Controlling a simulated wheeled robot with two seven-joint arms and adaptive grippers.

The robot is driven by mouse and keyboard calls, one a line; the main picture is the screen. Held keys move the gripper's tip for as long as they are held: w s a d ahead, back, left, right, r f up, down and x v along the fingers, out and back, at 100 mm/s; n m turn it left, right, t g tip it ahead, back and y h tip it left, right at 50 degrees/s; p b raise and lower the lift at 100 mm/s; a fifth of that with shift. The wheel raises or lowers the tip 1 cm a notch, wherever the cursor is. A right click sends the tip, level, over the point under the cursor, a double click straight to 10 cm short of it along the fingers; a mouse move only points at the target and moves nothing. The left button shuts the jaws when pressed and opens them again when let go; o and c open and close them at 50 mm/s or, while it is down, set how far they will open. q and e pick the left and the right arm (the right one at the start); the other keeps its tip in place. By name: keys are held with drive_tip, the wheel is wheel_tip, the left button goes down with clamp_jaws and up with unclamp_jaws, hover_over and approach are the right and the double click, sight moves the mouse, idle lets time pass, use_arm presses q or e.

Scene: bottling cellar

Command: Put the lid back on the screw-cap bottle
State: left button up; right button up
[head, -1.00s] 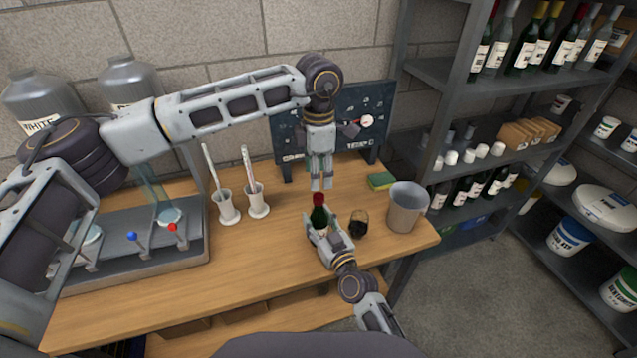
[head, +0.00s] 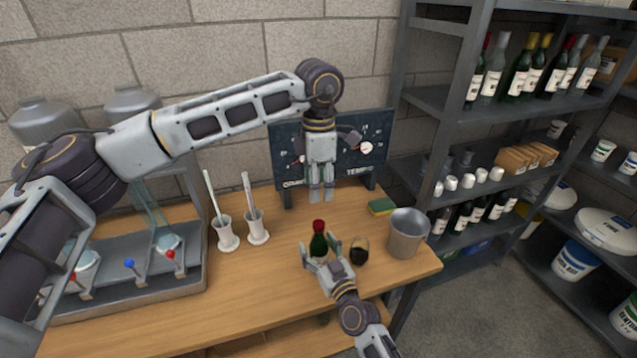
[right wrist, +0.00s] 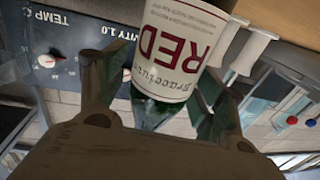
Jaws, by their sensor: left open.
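The screw-cap bottle (head: 318,244) stands upright on the wooden table. It is dark green and has a red cap (head: 318,225) on top of its neck. In the right wrist view its white label reading RED (right wrist: 180,50) fills the middle; the cap is out of that view.
A dark glass (head: 359,250) stands close right of the bottle, with a grey bucket (head: 407,235) beyond. A green-yellow sponge (head: 381,207) and a gauge board (head: 362,150) are behind. Two white cylinders (head: 256,232) hold tubes at left, next to a grey filler tray (head: 190,280).

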idle(0.4)
drive_tip(key=shift+v, duration=6)
